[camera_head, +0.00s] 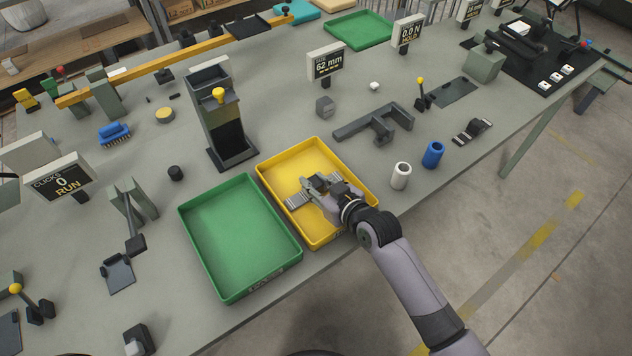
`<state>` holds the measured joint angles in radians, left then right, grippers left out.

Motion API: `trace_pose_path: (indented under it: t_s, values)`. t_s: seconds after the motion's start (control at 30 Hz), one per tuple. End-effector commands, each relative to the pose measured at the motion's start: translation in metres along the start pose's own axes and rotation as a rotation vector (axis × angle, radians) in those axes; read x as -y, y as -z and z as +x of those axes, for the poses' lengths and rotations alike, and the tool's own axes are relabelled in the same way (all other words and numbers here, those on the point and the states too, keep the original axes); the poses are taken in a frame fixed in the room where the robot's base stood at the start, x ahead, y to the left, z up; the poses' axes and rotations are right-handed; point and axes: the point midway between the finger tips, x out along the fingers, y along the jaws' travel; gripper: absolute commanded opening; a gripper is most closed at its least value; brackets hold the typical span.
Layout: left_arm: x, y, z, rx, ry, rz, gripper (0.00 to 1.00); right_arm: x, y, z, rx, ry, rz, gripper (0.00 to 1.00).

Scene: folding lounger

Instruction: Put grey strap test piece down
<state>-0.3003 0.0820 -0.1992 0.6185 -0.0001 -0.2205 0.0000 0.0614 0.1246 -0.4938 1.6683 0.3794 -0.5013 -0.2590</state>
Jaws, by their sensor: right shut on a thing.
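A grey ribbed strap test piece (297,202) shows at the fingers of my right gripper (312,189), over the yellow tray (288,163). The right gripper is shut on the strap. Part of the strap is hidden by the fingers, and I cannot tell whether it touches the tray floor. My right arm comes in from the lower right across the tray's near right rim. My left gripper is not in view.
An empty green tray (235,238) stands just left of the yellow tray. A white cylinder (400,175) and a blue cylinder (433,154) stand to the right. A dark upright stand (229,132) is behind. The bench's front edge is close.

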Motion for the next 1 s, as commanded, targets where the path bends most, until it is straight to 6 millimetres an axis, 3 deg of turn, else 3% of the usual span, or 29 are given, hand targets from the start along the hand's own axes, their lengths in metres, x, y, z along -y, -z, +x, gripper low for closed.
trace_pose_path:
  t_s: [0.27, 0.3, 0.57, 1.0]
  values:
    - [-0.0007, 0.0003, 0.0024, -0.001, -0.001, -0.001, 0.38, -0.0001, -0.0027, 0.0013, -0.001, 0.000, 0.000, 0.00]
    - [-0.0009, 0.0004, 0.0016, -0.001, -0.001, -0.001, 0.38, -0.0001, -0.0018, 0.0010, -0.001, 0.000, 0.001, 0.28]
    - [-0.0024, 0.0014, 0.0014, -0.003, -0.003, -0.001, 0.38, -0.0001, -0.0015, 0.0009, -0.001, 0.000, 0.001, 0.45]
    - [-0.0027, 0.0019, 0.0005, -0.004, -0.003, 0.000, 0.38, 0.0000, 0.0001, -0.0069, 0.000, 0.000, 0.001, 0.46]
